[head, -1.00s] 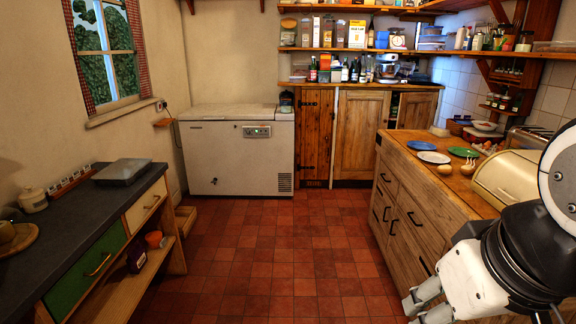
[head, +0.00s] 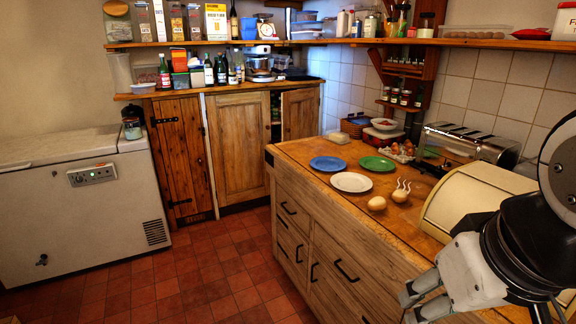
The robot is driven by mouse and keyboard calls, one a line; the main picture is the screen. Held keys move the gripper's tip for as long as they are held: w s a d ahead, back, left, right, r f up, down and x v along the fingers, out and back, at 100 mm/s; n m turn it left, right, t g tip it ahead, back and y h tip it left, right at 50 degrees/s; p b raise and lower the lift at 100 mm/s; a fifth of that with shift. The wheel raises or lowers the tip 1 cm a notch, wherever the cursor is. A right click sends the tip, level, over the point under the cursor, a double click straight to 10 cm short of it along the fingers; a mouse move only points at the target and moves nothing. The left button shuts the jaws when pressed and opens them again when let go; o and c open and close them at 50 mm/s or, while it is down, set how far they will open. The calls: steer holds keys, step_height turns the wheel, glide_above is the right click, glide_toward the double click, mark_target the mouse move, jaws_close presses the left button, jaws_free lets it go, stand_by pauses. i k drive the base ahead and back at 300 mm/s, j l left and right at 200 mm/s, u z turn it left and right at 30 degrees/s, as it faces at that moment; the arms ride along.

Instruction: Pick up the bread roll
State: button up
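A small round tan item (head: 376,203), which looks like the bread roll, sits on the wooden counter (head: 310,152), in front of the white plate. A second pale round item (head: 400,192) with thin wavy white strands above it is just behind and to its right. My gripper (head: 409,304) is at the lower right, in front of the counter's drawers in the picture and well short of the round items. Its two fingers are apart, with nothing seen between them.
Blue (head: 327,163), white (head: 351,182) and green (head: 376,164) plates lie on the counter. A cream bread bin (head: 470,200) and a toaster (head: 465,143) stand at the right. Red floor tiles (head: 200,285) are clear left of the drawers. A white chest freezer (head: 75,200) is at the left.

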mark_target(401, 196)
steer(key=i+j+z, duration=0.7)
steer(key=j, duration=0.2)
steer(key=i+j+z, duration=0.15)
steer(key=i+j, duration=0.2)
steer(key=i+j+z, duration=0.1)
steer(key=i+j, duration=0.25)
steer(key=j, duration=0.15)
steer(key=i+j+z, duration=0.15)
steer(key=i+j, duration=0.2)
steer(key=j, duration=0.15)
